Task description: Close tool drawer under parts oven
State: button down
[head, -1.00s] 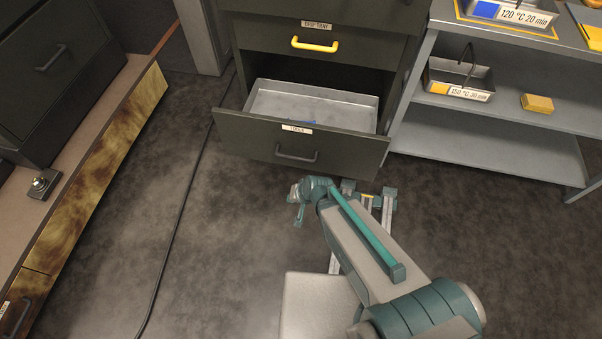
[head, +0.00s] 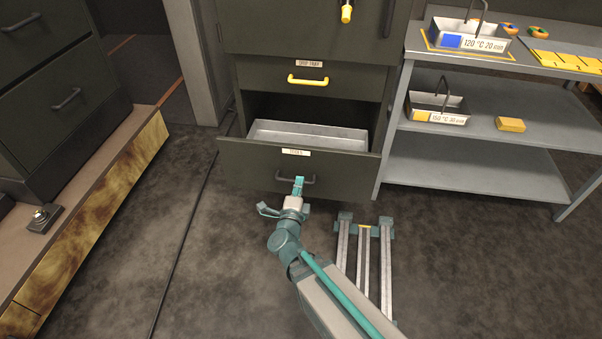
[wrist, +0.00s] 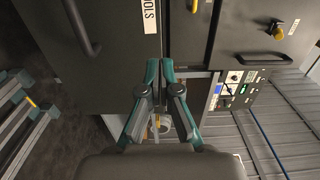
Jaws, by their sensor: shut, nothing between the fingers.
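The tool drawer (head: 240,161) is the lower drawer of the dark cabinet. It stands partly open, with a grey tray (head: 310,134) inside. Its label and dark bar handle (head: 312,181) are on the front; the front also fills the upper left of the wrist view (wrist: 118,75). My gripper (head: 298,182) is shut and empty, pointing at the drawer front and overlapping the handle in the head view. In the wrist view the closed fingertips (wrist: 160,68) lie near the drawer front's edge, apart from the handle (wrist: 80,27). I cannot tell whether they touch the front.
Above is a shut drawer with a yellow handle (head: 308,81). A grey shelf unit (head: 480,165) with trays stands close on the right. A low bench (head: 85,215) is on the left. A cable (head: 180,245) crosses the floor, which is otherwise mostly clear.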

aim_at(307, 149)
jog(key=w, duration=0.4)
jog(key=w+d, duration=0.1)
jog(key=w, duration=0.3)
jog(key=w+b, duration=0.1)
jog(key=w, duration=0.3)
jog(key=shift+w+d+f, duration=0.1)
jog(key=shift+w+d, duration=0.05)
jog(key=shift+w, duration=0.45)
jog(key=shift+w, duration=0.15)
jog(key=w+d+p, duration=0.1)
jog(key=w+d, duration=0.2)
jog(key=w, duration=2.6)
jog(key=shift+w+d, duration=0.15)
jog(key=shift+w, duration=0.05)
jog(key=shift+w+r+p, duration=0.15)
jog(key=shift+r+p, duration=0.05)
jog(key=shift+p, duration=0.1)
